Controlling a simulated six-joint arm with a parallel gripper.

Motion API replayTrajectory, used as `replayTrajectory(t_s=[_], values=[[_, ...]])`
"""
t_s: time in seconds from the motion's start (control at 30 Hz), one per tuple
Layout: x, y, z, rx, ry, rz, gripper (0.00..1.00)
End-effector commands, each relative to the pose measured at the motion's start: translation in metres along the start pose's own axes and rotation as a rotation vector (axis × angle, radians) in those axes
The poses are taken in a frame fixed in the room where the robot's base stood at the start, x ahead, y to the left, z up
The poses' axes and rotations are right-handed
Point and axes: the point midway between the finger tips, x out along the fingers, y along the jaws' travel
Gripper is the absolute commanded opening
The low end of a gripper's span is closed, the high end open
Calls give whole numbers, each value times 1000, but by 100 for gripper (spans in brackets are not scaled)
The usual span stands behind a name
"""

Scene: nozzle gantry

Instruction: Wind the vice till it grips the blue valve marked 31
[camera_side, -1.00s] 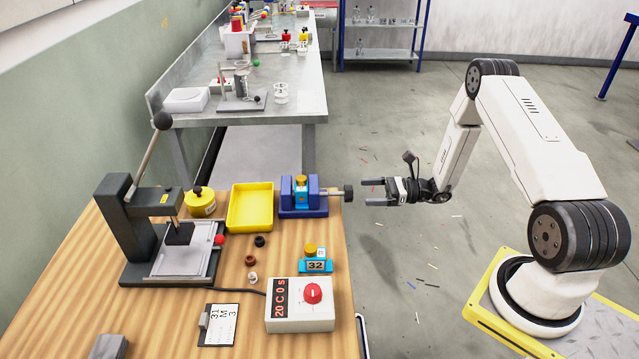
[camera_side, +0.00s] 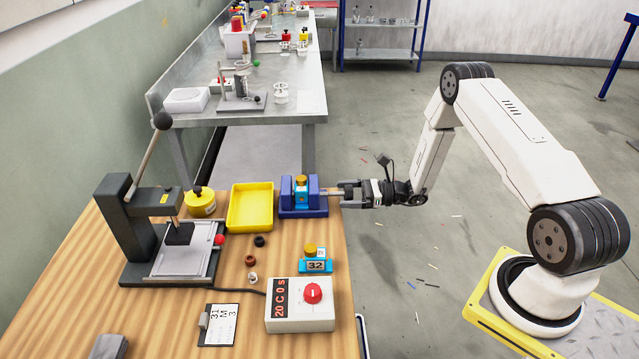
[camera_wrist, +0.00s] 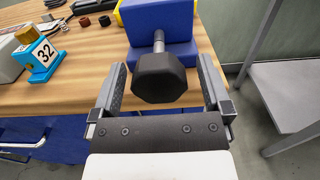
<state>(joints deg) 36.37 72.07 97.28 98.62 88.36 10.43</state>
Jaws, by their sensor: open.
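The blue vice (camera_side: 304,209) stands at the table's right edge, and its blue body shows in the wrist view (camera_wrist: 160,22). A blue valve with a yellow-orange cap (camera_side: 301,186) sits between the vice jaws; its number cannot be read. The vice's dark knob (camera_wrist: 158,78) sticks out on a metal shaft. My gripper (camera_side: 347,194) is open with its fingers on either side of the knob; in the wrist view the gripper (camera_wrist: 160,90) shows gaps on both sides of it. Whether the vice jaws touch the valve cannot be told.
A blue valve marked 32 (camera_side: 316,265) stands nearer the front, by the control box with a red knob (camera_side: 300,317). A yellow tray (camera_side: 236,224) is left of the vice. A dark press (camera_side: 131,240) stands further left. A card (camera_side: 222,327) reads 31 M 3.

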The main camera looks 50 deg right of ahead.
Motion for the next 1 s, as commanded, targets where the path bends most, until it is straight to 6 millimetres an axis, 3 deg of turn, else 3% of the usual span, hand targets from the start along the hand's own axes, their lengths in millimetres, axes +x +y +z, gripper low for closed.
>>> replayTrajectory(t_s=[0.2,0.5,0.57,0.8,1.0], values=[[14,0,0,1,1,0,99],[16,0,0,1,1,-1,99],[16,0,0,1,0,-1,83],[16,0,0,0,0,-1,7],[16,0,0,10,0,-1,5]])
